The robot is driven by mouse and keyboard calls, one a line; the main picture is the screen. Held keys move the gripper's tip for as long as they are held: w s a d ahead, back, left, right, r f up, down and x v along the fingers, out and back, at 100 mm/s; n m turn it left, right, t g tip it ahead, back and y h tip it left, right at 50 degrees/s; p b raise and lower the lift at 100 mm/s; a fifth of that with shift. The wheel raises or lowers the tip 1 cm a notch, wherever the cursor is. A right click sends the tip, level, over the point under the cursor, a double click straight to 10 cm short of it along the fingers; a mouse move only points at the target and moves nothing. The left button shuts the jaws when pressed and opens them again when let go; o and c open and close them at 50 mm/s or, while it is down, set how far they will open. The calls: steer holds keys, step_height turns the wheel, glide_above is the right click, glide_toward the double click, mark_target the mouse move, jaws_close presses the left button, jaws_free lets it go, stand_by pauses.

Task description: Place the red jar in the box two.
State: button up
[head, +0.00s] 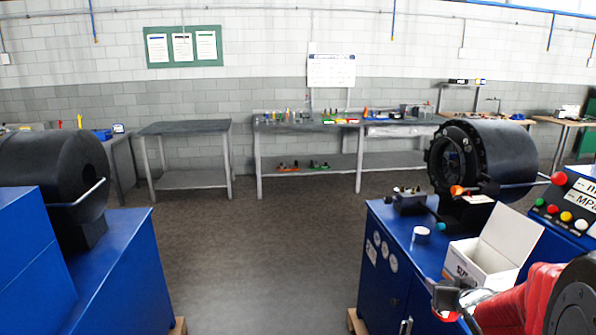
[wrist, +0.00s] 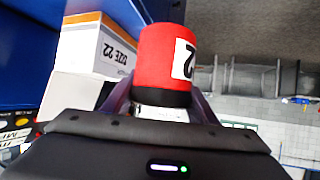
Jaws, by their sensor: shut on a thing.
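The jar is mostly hidden there. I cannot tell from the labels which box is box two.
A black crimper (head: 490,160) stands on the blue cabinet (head: 375,240) behind the box. A small white-topped cup (head: 421,235) is left of the box. A control panel with buttons (head: 566,215) is at the right. Another crimper (head: 50,175) is at the left, with open floor between.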

steer(key=w+a+f+n+y, duration=0.1)
steer(key=w+a+f, duration=0.1)
steer(key=a, duration=1)
steer(key=w+a+f+n+y, duration=0.1)
steer(key=w+a+f, duration=0.1)
steer(key=a, duration=1)
steer(key=shift+a+f+n+t+y, duration=0.15)
steer(key=shift+a+n+t+y, duration=0.15)
steer(key=shift+a+y, duration=0.1)
steer(key=shift+w, duration=0.1)
